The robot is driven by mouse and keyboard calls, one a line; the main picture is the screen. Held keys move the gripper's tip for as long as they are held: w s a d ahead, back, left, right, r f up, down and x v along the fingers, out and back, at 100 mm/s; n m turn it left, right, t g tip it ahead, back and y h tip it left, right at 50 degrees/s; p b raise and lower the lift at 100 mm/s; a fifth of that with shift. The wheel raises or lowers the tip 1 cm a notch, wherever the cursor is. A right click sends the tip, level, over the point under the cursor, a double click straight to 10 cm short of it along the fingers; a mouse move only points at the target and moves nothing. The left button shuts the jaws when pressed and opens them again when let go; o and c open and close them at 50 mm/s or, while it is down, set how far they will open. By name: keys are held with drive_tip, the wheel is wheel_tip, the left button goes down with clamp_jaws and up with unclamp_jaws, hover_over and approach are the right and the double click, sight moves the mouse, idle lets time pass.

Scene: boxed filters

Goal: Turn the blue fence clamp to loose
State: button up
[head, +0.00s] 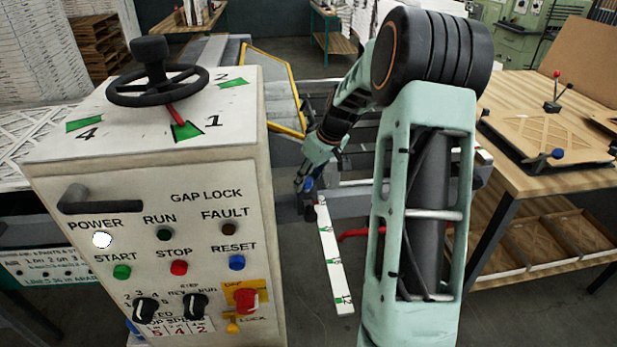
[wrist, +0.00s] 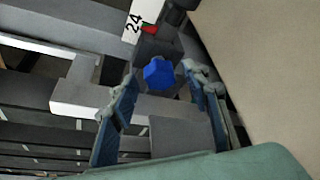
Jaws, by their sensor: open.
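The blue fence clamp (wrist: 158,72) shows in the wrist view as a small blue knob on a dark grey block, beside a white scale strip (wrist: 137,22) marked 24. Gaps show between the knob and both fingers. I cannot tell whether the knob is between the tips or just beyond them, or which setting it has.
The beige control cabinet (head: 150,190) with handwheel (head: 157,82) stands close left of my gripper. Grey rails (wrist: 40,105) lie under my fingers. A red handle (head: 355,234) sticks out below. A wooden table (head: 540,110) with a fixture stands at the right.

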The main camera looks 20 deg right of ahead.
drive_tip(key=shift+c, duration=0.5)
drive_tip(key=c, duration=1.1)
drive_tip(key=shift+o, duration=0.2)
drive_tip(key=shift+w+d+f+n+y+b, duration=0.15)
drive_tip(key=shift+n+y+b, duration=0.15)
drive_tip(key=shift+n+b, duration=0.55)
drive_tip(key=shift+r+n+g+y, duration=0.2)
drive_tip(key=shift+n+g+y, duration=0.25)
drive_tip(key=shift+n, duration=1)
drive_tip(key=o, duration=1.2)
drive_tip(key=shift+c, duration=0.2)
